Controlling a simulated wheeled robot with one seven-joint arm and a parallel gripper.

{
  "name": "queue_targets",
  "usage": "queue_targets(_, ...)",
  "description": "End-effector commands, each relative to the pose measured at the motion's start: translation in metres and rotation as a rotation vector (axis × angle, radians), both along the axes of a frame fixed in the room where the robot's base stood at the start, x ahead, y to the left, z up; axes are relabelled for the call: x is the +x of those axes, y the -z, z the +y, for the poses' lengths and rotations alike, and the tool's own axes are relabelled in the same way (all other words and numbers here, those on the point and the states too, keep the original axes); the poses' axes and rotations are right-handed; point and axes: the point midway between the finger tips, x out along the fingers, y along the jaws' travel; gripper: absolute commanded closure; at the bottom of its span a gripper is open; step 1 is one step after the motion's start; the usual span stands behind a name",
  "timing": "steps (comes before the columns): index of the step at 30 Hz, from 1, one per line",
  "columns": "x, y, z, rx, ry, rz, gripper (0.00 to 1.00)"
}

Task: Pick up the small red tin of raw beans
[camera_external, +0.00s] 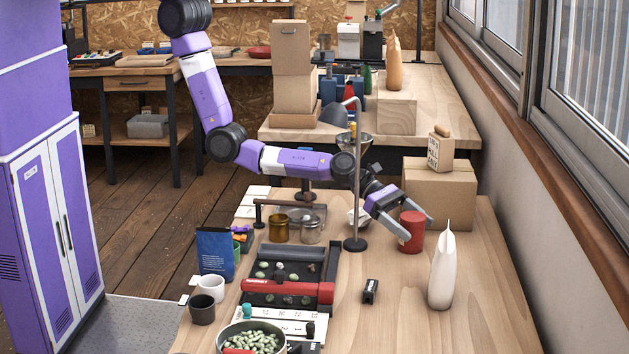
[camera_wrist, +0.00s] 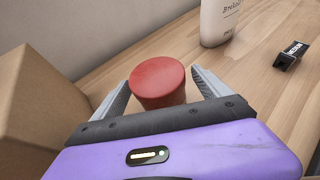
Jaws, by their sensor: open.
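The small red tin (camera_external: 411,232) stands upright on the wooden table, right of the lamp stand and in front of the cardboard box. In the wrist view the red tin (camera_wrist: 158,82) shows its round top between the two fingers. My gripper (camera_external: 418,228) is at the tin, with one finger on its near left side and the other passing behind it to the right. In the wrist view my gripper (camera_wrist: 160,90) is open, with a finger on each side of the tin. I cannot tell whether either finger touches it.
A cardboard box (camera_external: 440,197) stands close behind the tin; it fills the left of the wrist view (camera_wrist: 40,110). A small black block (camera_external: 370,291) lies in front. A lamp stand (camera_external: 356,243) rises at left.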

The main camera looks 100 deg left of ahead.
Motion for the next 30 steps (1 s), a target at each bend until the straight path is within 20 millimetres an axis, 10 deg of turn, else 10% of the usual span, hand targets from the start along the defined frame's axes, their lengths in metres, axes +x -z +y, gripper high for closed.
queue_targets(2,0.0,0.0,0.0,0.0,0.0,0.0,0.13)
queue_targets(13,0.0,-0.001,0.0,-0.001,0.0,-0.001,0.83)
queue_targets(30,0.0,-0.035,0.0,0.001,0.0,-0.004,0.83)
